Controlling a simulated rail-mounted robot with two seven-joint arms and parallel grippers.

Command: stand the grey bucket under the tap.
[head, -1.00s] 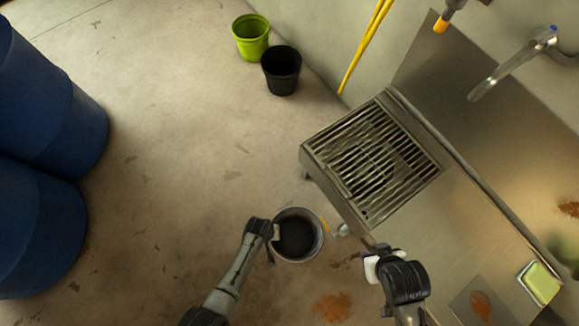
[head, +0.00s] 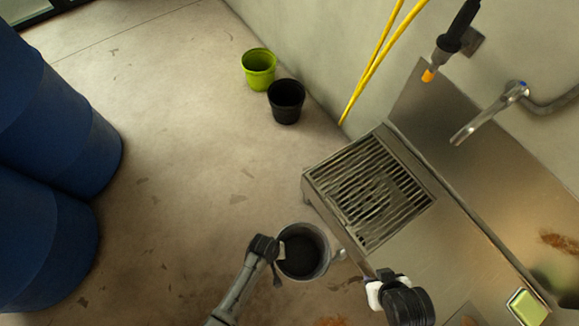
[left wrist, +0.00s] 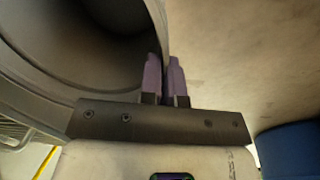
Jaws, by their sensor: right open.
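The grey bucket (head: 322,262) is at the lower middle of the head view, left of the sink unit, its dark open mouth facing up. My left gripper (head: 279,250) is at its left rim. In the left wrist view, the fingers (left wrist: 165,75) are closed on either side of the wall of the bucket (left wrist: 85,95). My right gripper (head: 374,291) is open and empty, right of the bucket by the sink unit's front edge. The tap (head: 488,115) projects from the wall at upper right, above the steel sink unit. The bucket's underside is hidden.
A slatted grate (head: 385,200) covers the sink unit's left end. A green sponge (head: 528,306) lies at its right. A green pot (head: 258,68) and a black pot (head: 286,102) stand on the floor. Blue drums (head: 60,130) fill the left. A yellow hose (head: 375,62) hangs down.

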